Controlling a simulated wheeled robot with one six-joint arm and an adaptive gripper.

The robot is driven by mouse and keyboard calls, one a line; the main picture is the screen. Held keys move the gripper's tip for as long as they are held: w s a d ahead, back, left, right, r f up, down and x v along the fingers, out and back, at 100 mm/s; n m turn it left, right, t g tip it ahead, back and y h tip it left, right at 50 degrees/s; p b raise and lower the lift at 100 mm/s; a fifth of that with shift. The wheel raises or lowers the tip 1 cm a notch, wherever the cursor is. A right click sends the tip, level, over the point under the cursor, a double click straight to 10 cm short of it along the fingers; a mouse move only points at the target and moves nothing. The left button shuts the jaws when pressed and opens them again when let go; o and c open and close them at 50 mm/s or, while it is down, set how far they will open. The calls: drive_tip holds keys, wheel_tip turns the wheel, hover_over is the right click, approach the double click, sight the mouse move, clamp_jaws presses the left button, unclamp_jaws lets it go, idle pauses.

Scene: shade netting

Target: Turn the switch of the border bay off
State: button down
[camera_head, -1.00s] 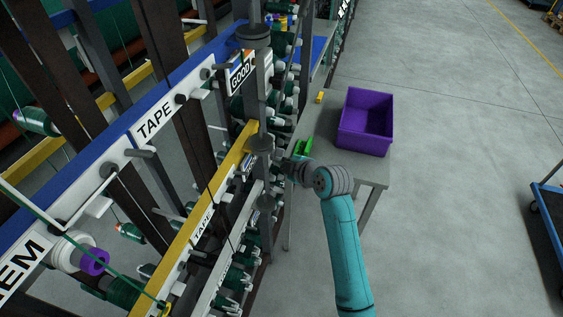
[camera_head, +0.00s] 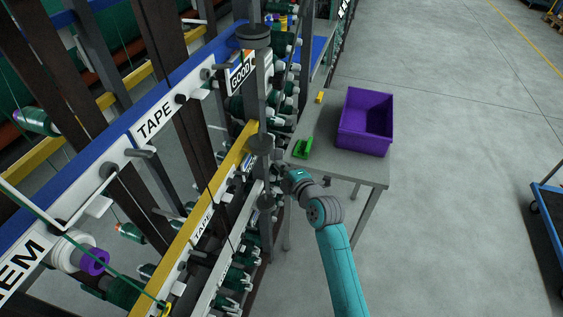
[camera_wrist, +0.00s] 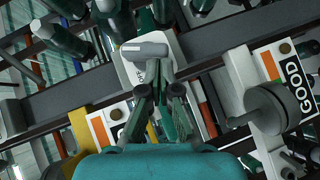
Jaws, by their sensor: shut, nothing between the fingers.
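In the wrist view a pale plate (camera_wrist: 166,70) carries a grey, rounded lever (camera_wrist: 145,50) lying nearly level across it; it looks like a switch, but I see no readable border label on it. My gripper (camera_wrist: 158,72) is shut and empty, its fingertips just below the lever in the picture. I cannot tell whether they touch it. In the head view my gripper (camera_head: 277,170) is at the rack's right side, by the yellow rail (camera_head: 216,182), and is partly lost among the rack parts.
A grey table (camera_head: 345,168) stands right of the rack with a purple bin (camera_head: 365,122), a green item (camera_head: 303,148) and a small yellow block (camera_head: 319,97). Rack posts, spools and a GOOD sign (camera_wrist: 290,85) crowd my gripper.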

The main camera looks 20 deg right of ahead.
drive_tip(key=f+t, duration=0.1)
drive_tip(key=w+d+f+n+t, duration=0.1)
drive_tip(key=shift+w+f+n, duration=0.15)
drive_tip(key=shift+f+n, duration=0.15)
drive_tip(key=shift+f, duration=0.1)
idle(0.6)
drive_tip(key=shift+a+f, duration=0.1)
